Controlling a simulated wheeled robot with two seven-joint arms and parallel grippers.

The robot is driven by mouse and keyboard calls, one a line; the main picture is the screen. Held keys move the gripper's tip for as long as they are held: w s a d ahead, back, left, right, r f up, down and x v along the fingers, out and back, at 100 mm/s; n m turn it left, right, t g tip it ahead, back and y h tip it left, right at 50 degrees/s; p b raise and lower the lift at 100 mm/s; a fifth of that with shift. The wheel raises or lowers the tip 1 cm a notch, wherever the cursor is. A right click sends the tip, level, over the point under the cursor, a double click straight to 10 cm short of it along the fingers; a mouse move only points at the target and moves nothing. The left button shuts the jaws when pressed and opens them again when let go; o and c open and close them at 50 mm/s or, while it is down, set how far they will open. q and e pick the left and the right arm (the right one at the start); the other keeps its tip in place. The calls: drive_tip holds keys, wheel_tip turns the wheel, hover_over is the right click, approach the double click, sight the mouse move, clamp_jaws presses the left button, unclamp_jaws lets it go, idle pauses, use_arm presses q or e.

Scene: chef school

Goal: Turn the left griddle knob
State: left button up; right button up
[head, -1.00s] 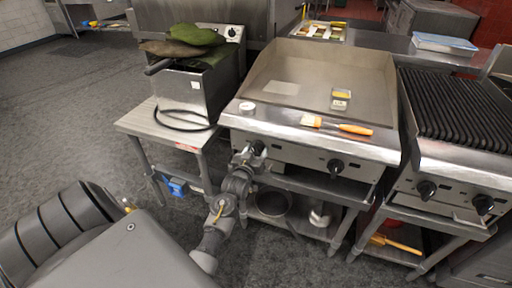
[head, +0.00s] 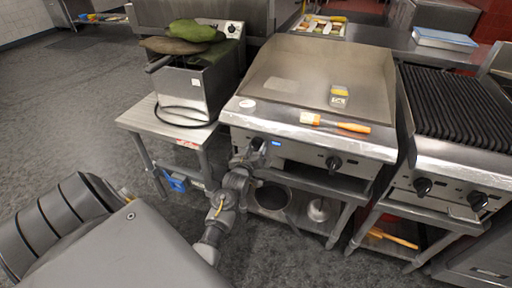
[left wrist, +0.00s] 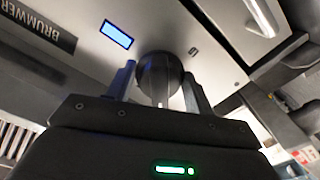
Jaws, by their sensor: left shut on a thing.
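The griddle (head: 295,65) stands in the middle of the head view, its front panel facing me. Its left knob (left wrist: 160,72) is round and black and fills the middle of the left wrist view. My left gripper (left wrist: 159,82) has one finger on each side of this knob and is shut on it. In the head view my left gripper (head: 252,154) covers most of the left knob. A small blue display (left wrist: 117,35) is lit beside the knob. The right griddle knob (head: 333,163) is black and free. My right gripper is not in view.
A brush with an orange handle (head: 336,123) lies on the griddle's front ledge, with a small container (head: 339,96) behind it. A fryer (head: 190,92) stands on a side table to the left. A ribbed grill (head: 462,105) stands to the right. Open floor lies at left.

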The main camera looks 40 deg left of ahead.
use_arm(q)
drive_tip(key=o, duration=0.7)
drive_tip(key=v, duration=1.1)
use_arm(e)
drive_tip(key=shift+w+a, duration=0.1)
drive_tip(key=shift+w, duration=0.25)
use_arm(q)
drive_tip(key=shift+w, duration=0.1)
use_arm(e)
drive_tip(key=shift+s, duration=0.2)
